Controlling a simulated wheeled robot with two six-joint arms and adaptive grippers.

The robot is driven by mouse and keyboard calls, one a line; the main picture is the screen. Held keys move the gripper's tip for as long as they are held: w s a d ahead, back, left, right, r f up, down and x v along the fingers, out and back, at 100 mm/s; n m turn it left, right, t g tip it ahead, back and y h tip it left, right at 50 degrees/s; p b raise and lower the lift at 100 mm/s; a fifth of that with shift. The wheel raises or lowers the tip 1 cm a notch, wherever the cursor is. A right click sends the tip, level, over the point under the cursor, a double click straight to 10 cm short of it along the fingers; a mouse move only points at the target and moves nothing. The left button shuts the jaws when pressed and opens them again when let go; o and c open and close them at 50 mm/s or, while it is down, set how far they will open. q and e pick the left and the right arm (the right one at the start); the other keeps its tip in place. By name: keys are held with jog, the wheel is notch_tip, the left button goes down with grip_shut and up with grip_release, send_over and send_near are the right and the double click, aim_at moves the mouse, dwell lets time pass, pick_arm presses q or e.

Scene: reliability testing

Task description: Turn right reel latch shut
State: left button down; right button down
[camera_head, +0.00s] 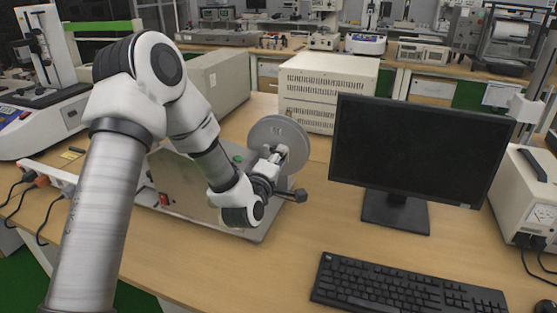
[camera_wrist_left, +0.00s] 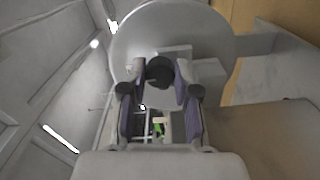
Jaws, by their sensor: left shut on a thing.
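The round grey reel (camera_head: 262,132) stands upright on the metal machine (camera_head: 175,180) on the bench. The reel also fills the upper middle of the left wrist view (camera_wrist_left: 205,35). My left gripper (camera_head: 277,158) reaches in front of the reel's hub. In the left wrist view its two fingers (camera_wrist_left: 159,80) are on either side of a dark round latch knob (camera_wrist_left: 159,70) in front of the reel. The gripper is shut on this latch, and the fingers hide part of it. How far the latch is turned cannot be told. My right gripper is not in view.
A black monitor (camera_head: 420,145) stands right of the reel, with a keyboard (camera_head: 405,289) in front. A beige instrument box (camera_head: 328,85) stands behind the reel. A dark-ended bar (camera_head: 293,195) sticks out right of my gripper. The bench between the machine and keyboard is clear.

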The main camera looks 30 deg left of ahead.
pick_arm(q)
jog(key=c, duration=0.9)
grip_release()
jog(key=shift+o, duration=0.3)
jog(key=shift+w, duration=0.15)
jog(key=v, duration=0.7)
jog(key=shift+s+d, duration=0.15)
jog(key=shift+s, duration=0.1)
